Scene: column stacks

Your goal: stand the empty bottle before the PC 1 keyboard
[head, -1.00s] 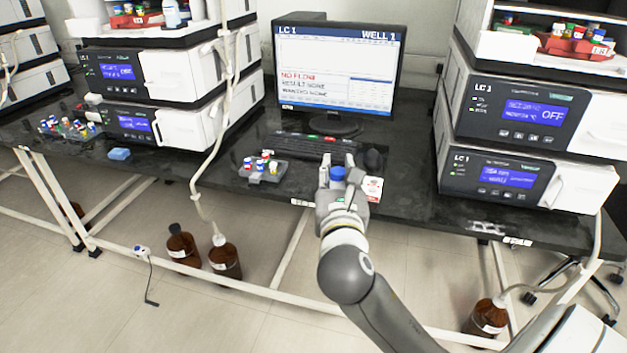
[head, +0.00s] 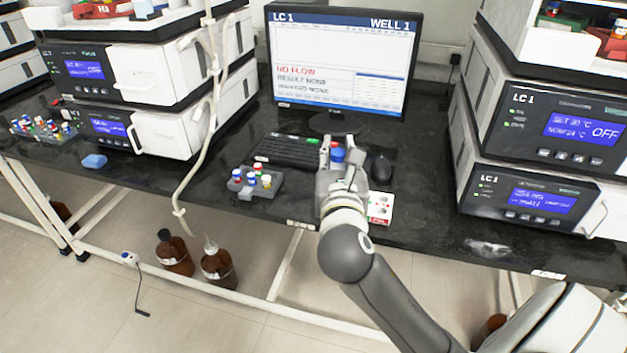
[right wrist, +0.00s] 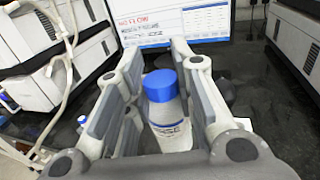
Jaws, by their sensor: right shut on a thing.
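My right gripper (head: 338,160) is shut on a small bottle with a blue cap (head: 337,155). In the right wrist view the bottle (right wrist: 170,130) is upright between the fingers (right wrist: 157,60), pale, with a printed label. Whether its base touches the desk is hidden. The black keyboard (head: 285,151) lies below the monitor; the gripper is at its right end, beside the mouse (head: 381,169), and covers part of it. The monitor (head: 340,65) reads LC 1, WELL 1 and NO FLOW. My left gripper is not in view.
A grey rack with several capped vials (head: 262,186) stands in front of the keyboard's left part. A white card (head: 380,207) lies right of the gripper near the desk edge. Instrument stacks (head: 545,135) flank the monitor. A pale tube (head: 208,130) hangs at left. Black desk (head: 430,215) is clear at right.

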